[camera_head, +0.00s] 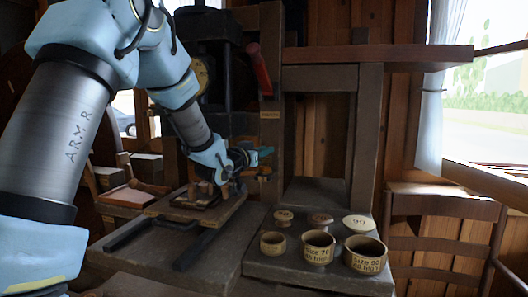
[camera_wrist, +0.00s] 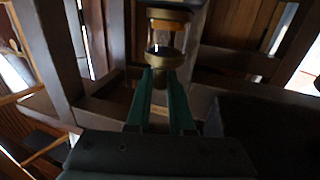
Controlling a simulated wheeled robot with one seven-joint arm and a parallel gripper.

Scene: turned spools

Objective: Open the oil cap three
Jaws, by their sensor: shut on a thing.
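In the wrist view a glass oil cup (camera_wrist: 166,38) with brass fittings above and below the glass stands straight ahead. My gripper (camera_wrist: 161,78) has green fingers closed on a small brass part, which I take to be the oil cap, at the brass end (camera_wrist: 166,60) of the cup nearest the fingers. The fingers hide most of what they hold. In the head view my gripper (camera_head: 264,153) reaches in beside the dark press, with a small brassy part just below its tips. No number on the cap is readable.
A red lever handle (camera_head: 259,68) hangs above my gripper. A wooden tray (camera_head: 170,208) with small wooden pieces lies below my arm. Round cups, one of them a labelled cup (camera_head: 318,248), and several discs stand on the right bench. A chair (camera_head: 445,225) stands at right.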

